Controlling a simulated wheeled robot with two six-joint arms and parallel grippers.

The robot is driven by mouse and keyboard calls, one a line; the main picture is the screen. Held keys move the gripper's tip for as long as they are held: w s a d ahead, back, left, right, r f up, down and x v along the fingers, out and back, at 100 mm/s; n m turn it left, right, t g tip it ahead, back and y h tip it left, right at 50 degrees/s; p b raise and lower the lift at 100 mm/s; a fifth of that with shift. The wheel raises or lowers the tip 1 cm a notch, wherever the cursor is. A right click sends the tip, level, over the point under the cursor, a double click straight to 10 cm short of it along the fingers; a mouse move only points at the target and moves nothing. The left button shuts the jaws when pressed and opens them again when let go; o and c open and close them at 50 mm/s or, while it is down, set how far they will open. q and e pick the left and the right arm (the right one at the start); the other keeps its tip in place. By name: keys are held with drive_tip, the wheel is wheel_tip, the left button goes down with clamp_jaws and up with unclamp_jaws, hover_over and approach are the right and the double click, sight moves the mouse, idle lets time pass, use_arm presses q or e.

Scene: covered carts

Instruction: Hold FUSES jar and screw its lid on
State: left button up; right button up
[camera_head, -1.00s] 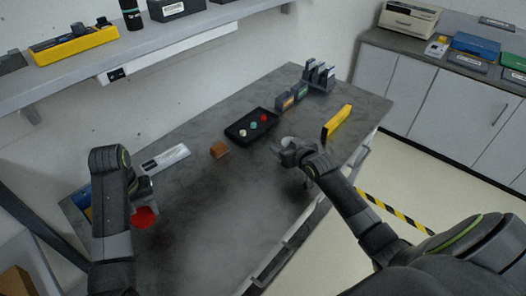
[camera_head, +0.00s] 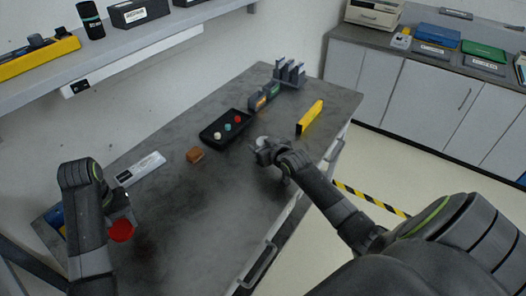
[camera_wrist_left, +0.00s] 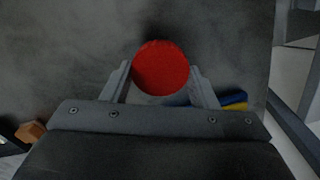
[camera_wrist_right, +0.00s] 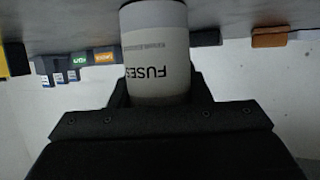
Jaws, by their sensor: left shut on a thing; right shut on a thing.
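The FUSES jar (camera_wrist_right: 157,50) is a white cylinder with dark lettering, seen upside down in the right wrist view. My right gripper (camera_wrist_right: 158,92) is shut around its side. In the head view that gripper (camera_head: 266,150) is over the right part of the grey table, and the jar (camera_head: 262,142) is mostly hidden by it. My left gripper (camera_wrist_left: 162,84) is shut on a round red lid (camera_wrist_left: 160,68). In the head view the lid (camera_head: 121,231) is at the near left of the table, well apart from the jar. The jar's mouth is not clearly visible.
A black tray (camera_head: 214,139) with small coloured knobs lies at the table's middle. A brown block (camera_head: 195,155), a white labelled strip (camera_head: 140,169) and a yellow bar (camera_head: 310,117) lie around it. The table (camera_head: 190,215) is bare between the arms.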

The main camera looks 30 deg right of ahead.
wheel_tip(320, 180, up, 10)
drive_tip(key=b, duration=0.1)
idle(0.4)
drive_tip(key=o, duration=0.4)
drive_tip(key=c, duration=0.8)
drive_tip(key=shift+a, duration=0.1)
